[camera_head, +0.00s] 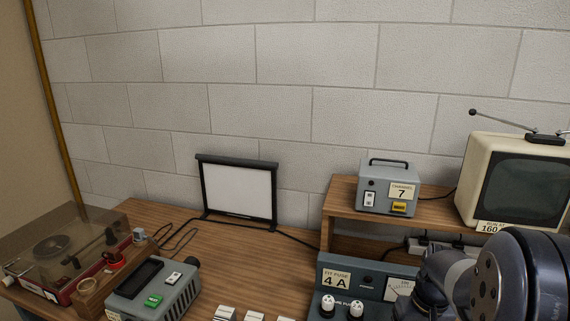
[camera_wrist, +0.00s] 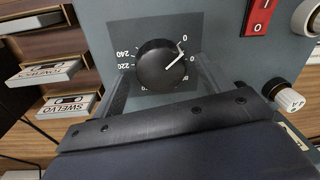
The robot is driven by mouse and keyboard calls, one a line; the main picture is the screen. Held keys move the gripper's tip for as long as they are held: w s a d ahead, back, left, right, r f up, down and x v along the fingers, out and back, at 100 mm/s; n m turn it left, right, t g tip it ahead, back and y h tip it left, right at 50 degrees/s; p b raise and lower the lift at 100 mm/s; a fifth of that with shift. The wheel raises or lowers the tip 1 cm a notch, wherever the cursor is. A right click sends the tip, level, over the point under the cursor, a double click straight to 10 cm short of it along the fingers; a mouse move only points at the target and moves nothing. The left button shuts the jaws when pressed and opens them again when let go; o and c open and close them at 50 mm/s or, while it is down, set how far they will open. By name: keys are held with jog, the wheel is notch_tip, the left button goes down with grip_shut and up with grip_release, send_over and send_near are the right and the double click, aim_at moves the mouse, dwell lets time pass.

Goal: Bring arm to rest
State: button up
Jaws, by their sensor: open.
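My gripper (camera_wrist: 161,68) shows in the wrist view with its two fingers apart. A round black knob (camera_wrist: 158,66) with a white pointer line appears between the fingers, on a grey panel with a number scale. The fingers stand at either side of the knob; I cannot tell whether they touch it. The pointer is turned toward the upper right, near a 0 mark. In the head view my arm fills the lower right corner, and the gripper itself is not visible there.
A red switch (camera_wrist: 260,14) and a white-capped fuse holder (camera_wrist: 289,98) are near the knob. Cassettes (camera_wrist: 45,73) lie at left. The head view shows a fuse panel (camera_head: 345,281), grey box (camera_head: 387,184), television (camera_head: 518,180), white screen (camera_head: 238,190) and record player (camera_head: 60,252). Desk space before the screen is clear.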

notch_tip(320, 180, up, 10)
notch_tip(320, 180, down, 11)
jog(key=shift+s+r, duration=0.1)
jog(key=shift+r, duration=0.1)
jog(key=shift+f, duration=0.3)
jog(key=m, duration=0.7)
jog(key=shift+m+t, duration=0.3)
jog(key=m, duration=0.6)
jog(key=shift+s+a+m+h+p, duration=0.1)
jog(key=shift+m+h+p, duration=0.2)
jog(key=shift+m, duration=0.1)
jog(key=r, duration=0.6)
jog(key=shift+s, duration=0.2)
